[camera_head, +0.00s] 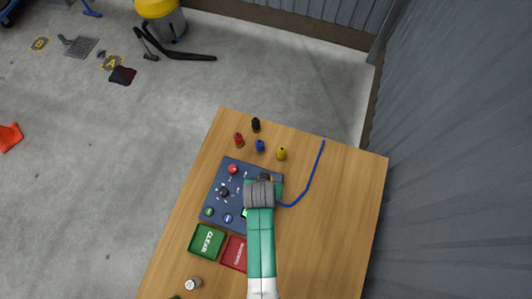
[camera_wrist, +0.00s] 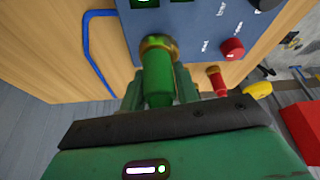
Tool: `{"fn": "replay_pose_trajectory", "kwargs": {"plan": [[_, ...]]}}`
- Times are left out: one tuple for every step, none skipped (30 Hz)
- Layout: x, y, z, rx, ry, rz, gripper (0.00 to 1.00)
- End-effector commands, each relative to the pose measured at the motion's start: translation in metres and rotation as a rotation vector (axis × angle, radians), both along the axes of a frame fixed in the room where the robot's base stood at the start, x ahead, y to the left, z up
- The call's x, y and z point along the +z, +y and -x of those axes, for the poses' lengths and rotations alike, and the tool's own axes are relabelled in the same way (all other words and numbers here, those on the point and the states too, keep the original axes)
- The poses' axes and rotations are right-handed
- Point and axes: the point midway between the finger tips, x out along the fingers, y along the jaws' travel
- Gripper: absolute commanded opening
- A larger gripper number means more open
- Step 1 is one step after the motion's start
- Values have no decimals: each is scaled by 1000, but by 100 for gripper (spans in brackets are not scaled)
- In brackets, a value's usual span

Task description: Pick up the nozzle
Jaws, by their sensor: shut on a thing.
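A green nozzle with a brass collar (camera_wrist: 157,70) is between the fingers of my gripper (camera_wrist: 160,88) in the wrist view. My gripper is shut on it. The blue control panel (camera_wrist: 205,22) lies just beyond the nozzle; I cannot tell whether the two touch. In the head view my arm's wrist covers the right part of the panel (camera_head: 213,190), and the nozzle is mostly hidden.
Small black (camera_head: 256,125), red (camera_head: 239,140), blue (camera_head: 260,146) and yellow (camera_head: 282,154) pieces stand behind the panel. A blue hose (camera_head: 313,174) lies to its right. Green (camera_head: 194,252) and red (camera_head: 226,263) trays lie in front. The table's right side (camera_head: 345,210) is clear.

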Motion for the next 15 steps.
{"fn": "replay_pose_trajectory", "kwargs": {"plan": [[2,2,15,1,0,-1,4],[2,3,24,1,0,-1,4],[3,4,35,1,0,-1,4],[4,5,44,1,0,-1,4],[5,6,53,2,1,1,4],[6,7,64,2,0,1,4],[7,8,72,2,1,1,4],[7,9,80,2,1,1,4],[8,10,88,2,0,1,4],[9,10,94,2,0,1,4],[10,11,99,1,0,0,4],[10,12,104,1,-1,1,4],[10,12,108,1,-1,0,4],[11,12,111,1,-1,0,4],[11,13,114,0,-2,-1,4]]}}
